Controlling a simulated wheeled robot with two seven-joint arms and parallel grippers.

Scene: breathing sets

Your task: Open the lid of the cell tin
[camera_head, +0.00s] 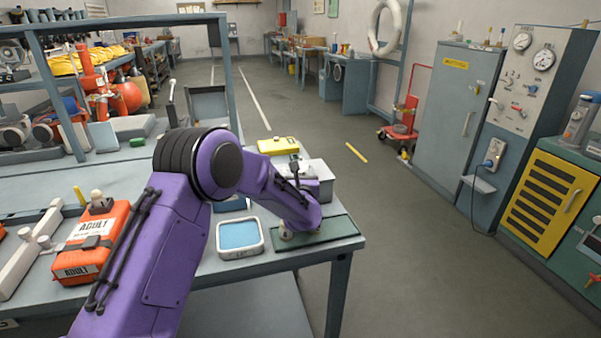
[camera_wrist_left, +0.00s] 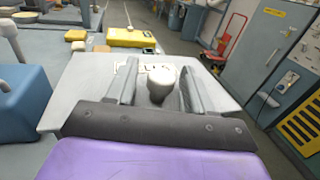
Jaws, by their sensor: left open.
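The cell tin (camera_head: 319,172) is a light grey box at the right end of the bench, by the green mat, partly covered by my left arm. My left gripper (camera_wrist_left: 158,76) is open, with one finger on each side of the knob. I cannot tell whether the fingers touch it. The lid looks closed. In the head view the fingers are mostly hidden by my purple wrist. My right gripper is not in view.
A green mat (camera_head: 342,229) lies at the bench's right edge. A blue-topped tray (camera_head: 240,236) sits left of it. A yellow box (camera_head: 279,147) stands behind the tin. An orange ADULT pack (camera_head: 87,246) is at the left. Open floor lies to the right.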

